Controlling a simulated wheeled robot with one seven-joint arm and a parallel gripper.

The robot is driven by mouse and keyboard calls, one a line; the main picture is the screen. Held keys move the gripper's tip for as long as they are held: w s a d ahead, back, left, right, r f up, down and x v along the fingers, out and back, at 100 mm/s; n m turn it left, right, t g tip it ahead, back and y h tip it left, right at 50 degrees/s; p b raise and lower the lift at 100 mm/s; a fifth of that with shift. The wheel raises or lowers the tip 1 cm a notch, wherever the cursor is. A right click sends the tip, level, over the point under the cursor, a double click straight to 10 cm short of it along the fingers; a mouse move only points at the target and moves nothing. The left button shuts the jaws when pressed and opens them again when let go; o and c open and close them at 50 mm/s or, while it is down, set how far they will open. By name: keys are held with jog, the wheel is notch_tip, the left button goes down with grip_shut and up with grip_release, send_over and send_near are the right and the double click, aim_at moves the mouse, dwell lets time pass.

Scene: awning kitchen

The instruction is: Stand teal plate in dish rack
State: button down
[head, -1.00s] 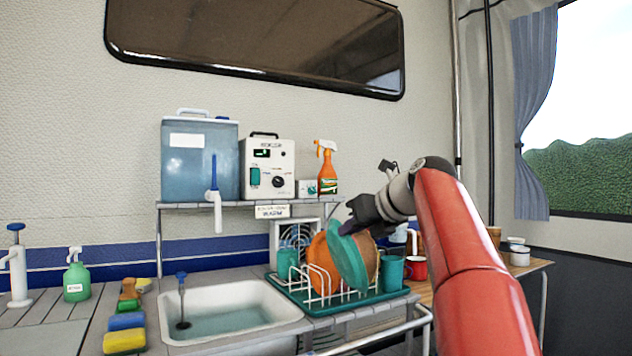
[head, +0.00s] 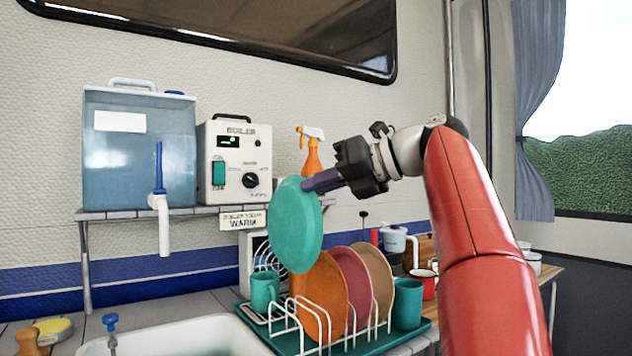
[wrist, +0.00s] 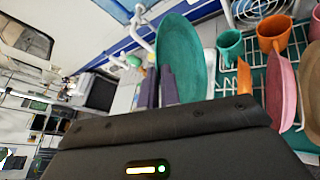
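My gripper (head: 312,183) is shut on the rim of the teal plate (head: 296,235), at the plate's upper right edge. The plate hangs nearly upright, above the left part of the dish rack (head: 318,318). In the wrist view the plate (wrist: 183,50) stands beyond my two dark fingers (wrist: 160,88), which are close together. The rack has white wires on a teal tray (head: 290,340). An orange plate (head: 322,290), a mauve plate (head: 356,285) and a tan plate (head: 378,275) stand in it. The plate's lower edge appears near the orange plate; whether they touch is unclear.
A teal mug (head: 264,290) is at the rack's left and a teal cup (head: 408,303) at its right. The sink (head: 190,338) lies left. A shelf (head: 130,212) behind holds a water tank (head: 135,165), a boiler (head: 236,165) and an orange spray bottle (head: 311,155).

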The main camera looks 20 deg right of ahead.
jog(key=shift+f, duration=3.75)
jog(key=shift+f+b, duration=1.5)
jog(key=shift+f, duration=1.7)
jog(key=c, duration=1.5)
grip_release()
jog(key=shift+c, duration=0.2)
jog(key=shift+s, duration=0.1)
jog(key=p, duration=0.1)
send_near(307, 269)
jog(key=shift+w+d, duration=0.15)
jog(key=shift+w, duration=0.1)
